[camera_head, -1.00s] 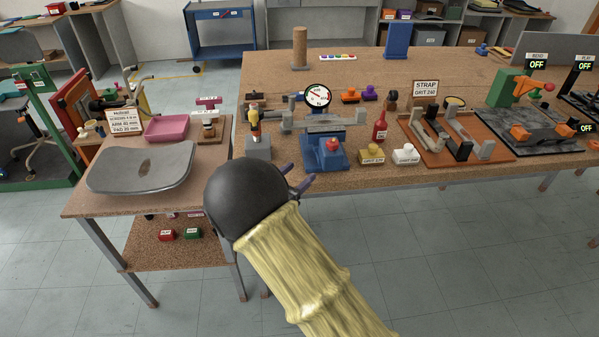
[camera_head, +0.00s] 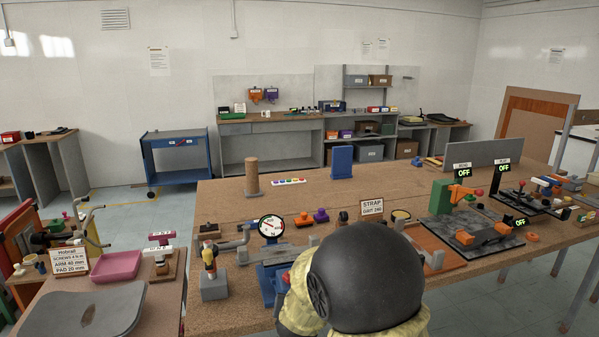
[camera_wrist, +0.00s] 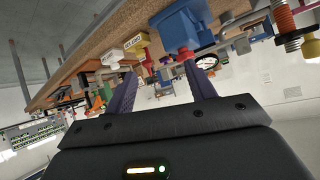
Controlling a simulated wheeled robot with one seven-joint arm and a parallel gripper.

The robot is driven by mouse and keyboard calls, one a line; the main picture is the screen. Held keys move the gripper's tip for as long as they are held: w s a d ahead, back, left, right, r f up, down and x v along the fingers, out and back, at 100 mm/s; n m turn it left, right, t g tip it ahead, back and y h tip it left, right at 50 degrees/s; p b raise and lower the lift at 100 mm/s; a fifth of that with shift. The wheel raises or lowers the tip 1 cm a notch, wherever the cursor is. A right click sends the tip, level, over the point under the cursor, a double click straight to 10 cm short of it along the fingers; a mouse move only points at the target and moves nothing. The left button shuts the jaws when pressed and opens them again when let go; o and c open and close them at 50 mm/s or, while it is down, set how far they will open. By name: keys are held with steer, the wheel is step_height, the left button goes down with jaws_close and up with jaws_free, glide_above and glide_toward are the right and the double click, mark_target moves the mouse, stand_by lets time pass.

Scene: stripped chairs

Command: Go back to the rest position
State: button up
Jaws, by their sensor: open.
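My gripper (camera_wrist: 160,70) shows in the wrist view with its two dark purple fingers apart and nothing between them. In the head view the fingers are hidden; a round black joint of my arm with a yellowish sleeve stands low in the middle, in front of the workbench (camera_head: 220,190). In the wrist view the scene is tilted, and the blue block-like fixture (camera_wrist: 185,27) of the bench shows beyond the fingers. I cannot tell how far the fingers are from it.
A side table at the lower left holds a grey seat shell (camera_head: 85,312) and a pink tray (camera_head: 117,265). The bench carries a dial gauge (camera_head: 271,227), a STRAP sign (camera_head: 371,208) and a green-and-orange machine (camera_head: 441,197). A blue cart (camera_head: 178,160) stands behind on open floor.

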steer(key=s+d+r+n+g+p, duration=0.1)
steer(key=s+d+g, duration=0.3)
steer(key=s+d, duration=0.3)
steer(key=s+d+r+n+g+p, duration=0.1)
steer(key=s+d+g, duration=0.3)
steer(key=s, duration=1.2)
steer(key=d, duration=0.4)
steer(key=shift+s+p, duration=0.15)
steer(key=shift+p, duration=0.25)
